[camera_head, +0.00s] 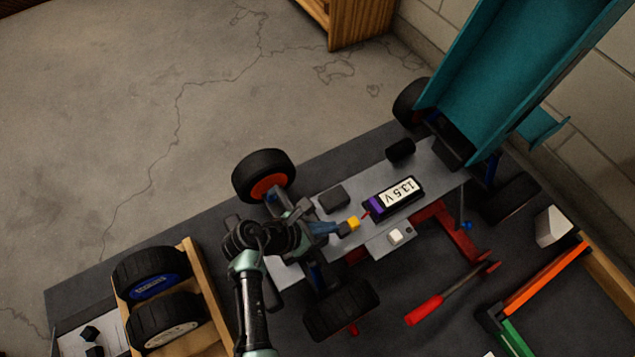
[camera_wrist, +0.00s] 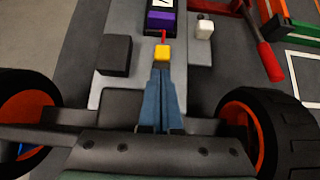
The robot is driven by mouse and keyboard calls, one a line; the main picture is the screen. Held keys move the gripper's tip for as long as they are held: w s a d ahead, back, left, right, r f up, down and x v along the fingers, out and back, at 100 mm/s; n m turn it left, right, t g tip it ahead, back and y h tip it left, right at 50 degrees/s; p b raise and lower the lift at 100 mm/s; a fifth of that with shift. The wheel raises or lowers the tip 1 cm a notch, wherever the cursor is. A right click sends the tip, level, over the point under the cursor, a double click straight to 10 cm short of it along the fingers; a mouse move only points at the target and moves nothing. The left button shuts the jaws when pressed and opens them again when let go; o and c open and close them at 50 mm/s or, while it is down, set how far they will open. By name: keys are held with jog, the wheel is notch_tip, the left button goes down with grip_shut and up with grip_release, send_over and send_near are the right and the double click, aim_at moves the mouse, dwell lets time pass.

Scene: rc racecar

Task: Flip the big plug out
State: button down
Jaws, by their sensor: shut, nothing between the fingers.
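The yellow plug (camera_head: 353,222) sits on the grey car chassis (camera_head: 434,170), at the end of a short red wire from the battery (camera_head: 394,197) marked 13.5 V. In the wrist view the yellow plug (camera_wrist: 162,53) is just beyond my fingertips, with the battery's purple end (camera_wrist: 161,19) behind it. My gripper (camera_head: 336,228) is shut and empty, and its blue fingers (camera_wrist: 160,75) point at the plug. I cannot tell whether the fingertips touch it. The plug's side facing my gripper is partly hidden by the fingers.
A black box (camera_head: 334,199) and a small white block (camera_head: 395,237) flank the plug on the chassis. Wheels (camera_head: 263,175) stand on either side of my gripper. A teal car body (camera_head: 520,75) leans at the upper right.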

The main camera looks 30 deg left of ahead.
aim_at(355, 219)
jog(key=shift+b+x, duration=1.1)
jog(key=shift+x, duration=0.8)
jog(key=shift+w+d+r, duration=0.15)
jog(key=shift+w, duration=0.05)
jog(key=shift+w+d+p, duration=0.5)
jog(key=shift+w+p, duration=0.2)
jog(key=shift+p, duration=0.1)
jog(key=shift+w+d, duration=0.1)
jog(key=shift+w, duration=0.1)
